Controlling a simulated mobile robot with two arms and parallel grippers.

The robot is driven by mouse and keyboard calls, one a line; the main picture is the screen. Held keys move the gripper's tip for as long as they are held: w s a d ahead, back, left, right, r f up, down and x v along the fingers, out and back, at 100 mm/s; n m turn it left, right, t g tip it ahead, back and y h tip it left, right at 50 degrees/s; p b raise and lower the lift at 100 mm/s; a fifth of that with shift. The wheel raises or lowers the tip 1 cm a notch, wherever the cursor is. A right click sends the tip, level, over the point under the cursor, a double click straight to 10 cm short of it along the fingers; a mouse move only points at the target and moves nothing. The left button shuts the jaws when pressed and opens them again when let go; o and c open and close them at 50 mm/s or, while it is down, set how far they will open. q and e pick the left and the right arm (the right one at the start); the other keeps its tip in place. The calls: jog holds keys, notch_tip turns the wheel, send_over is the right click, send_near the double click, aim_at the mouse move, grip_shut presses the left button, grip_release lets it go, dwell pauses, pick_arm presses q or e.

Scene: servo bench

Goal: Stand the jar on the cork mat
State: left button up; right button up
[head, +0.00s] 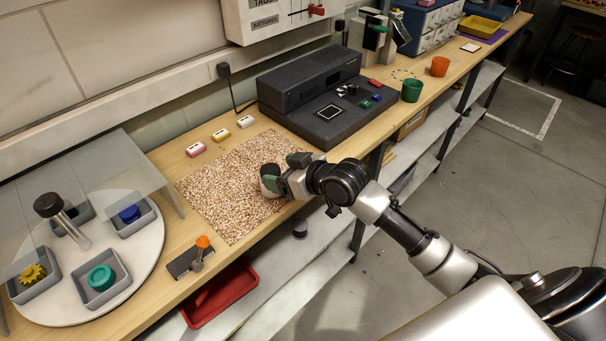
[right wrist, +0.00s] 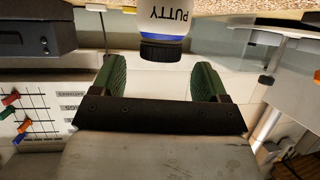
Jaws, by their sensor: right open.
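The cork mat (head: 222,190) lies speckled brown on the bench, and its edge shows at the top of the right wrist view (right wrist: 285,14). The white jar (right wrist: 168,14), marked PUTTY, has a blue band and a black lid. In that upside-down view it looks upright; its base is cut off by the picture edge. My right gripper (right wrist: 161,66) is open, its green-padded fingers apart, with the jar's lid beyond and between the tips. In the head view my right gripper (head: 270,182) is low over the mat's right part and largely hides the jar. My left gripper is not in view.
A dark device (head: 318,95) stands behind the mat. Pink, yellow and white blocks (head: 220,135) line its back edge. A round white turntable (head: 130,262) with grey bins is at left, under a clear cover. A small dark holder with an orange-topped tool (head: 190,260) lies in front.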

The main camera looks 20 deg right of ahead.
jog(key=v, duration=0.8)
notch_tip(320, 180, down, 18)
jog(key=m+h, duration=0.3)
jog(key=s+d+f+g+h, duration=0.1)
jog(key=s+f, duration=0.2)
jog(key=f, duration=0.4)
jog(key=s+d+f+m+g+h, duration=0.15)
jog(key=s+f, duration=0.25)
jog(key=f, duration=0.4)
jog(key=s+f+g, duration=0.1)
jog(key=s+f, duration=0.2)
jog(key=f, duration=0.4)
jog(key=s+f+g, duration=0.2)
jog(key=s+f, duration=0.3)
jog(key=s, duration=0.5)
jog(key=s+a+f+g, duration=0.1)
jog(key=s+f+g, duration=0.2)
jog(key=s+f, duration=0.3)
jog(key=s+f+n+g, duration=0.1)
jog(key=s+f, duration=0.5)
jog(key=s, duration=0.9)
jog(key=shift+a+f+g+h+b, duration=0.15)
jog(key=shift+a+g+h+b, duration=0.25)
jog(key=shift+g, duration=0.25)
